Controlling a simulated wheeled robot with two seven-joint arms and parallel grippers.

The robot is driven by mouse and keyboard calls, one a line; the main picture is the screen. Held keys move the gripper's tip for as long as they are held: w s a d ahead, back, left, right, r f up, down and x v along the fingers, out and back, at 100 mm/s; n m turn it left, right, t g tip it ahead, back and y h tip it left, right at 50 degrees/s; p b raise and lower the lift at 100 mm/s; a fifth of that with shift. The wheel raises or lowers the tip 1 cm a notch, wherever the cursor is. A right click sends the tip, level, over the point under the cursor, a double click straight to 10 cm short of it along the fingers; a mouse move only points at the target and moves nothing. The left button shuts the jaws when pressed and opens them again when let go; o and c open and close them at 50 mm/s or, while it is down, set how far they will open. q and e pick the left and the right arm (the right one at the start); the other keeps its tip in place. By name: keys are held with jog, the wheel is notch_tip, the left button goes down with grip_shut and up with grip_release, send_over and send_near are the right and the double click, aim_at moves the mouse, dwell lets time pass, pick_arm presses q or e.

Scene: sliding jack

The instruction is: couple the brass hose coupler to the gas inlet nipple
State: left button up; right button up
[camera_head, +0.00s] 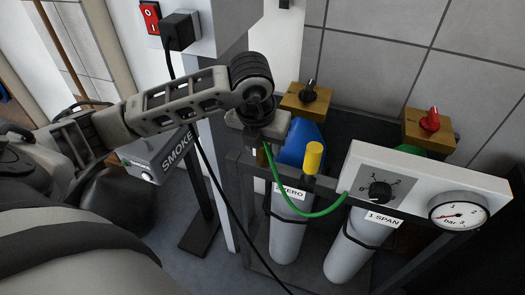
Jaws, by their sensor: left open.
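My left gripper (260,138) points down above the grey bottle rack, at the top left of the ZERO bottle. Its jaws are open, and its fingertips are partly hidden by its own body. A small brass piece (262,158), which looks like the hose coupler, shows just below it at the upper end of the green hose (282,193). The hose loops down and right to the white regulator panel (365,165). I cannot tell whether the jaws touch the brass piece. The gas inlet nipple cannot be made out clearly. My right gripper is not in view.
A grey SMOKE box (160,158) stands left, partly behind my left arm. The ZERO bottle (287,225), 1 SPAN bottle (352,250) and pressure gauge (458,216) are right. A black cable (215,180) hangs nearby.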

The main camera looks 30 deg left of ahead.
pick_arm(q)
grip_shut()
jog(key=shift+r+p, duration=0.35)
jog(key=shift+r, duration=0.3)
dwell(0.6)
jog(key=shift+r+p, duration=0.9)
jog(key=shift+r, duration=0.6)
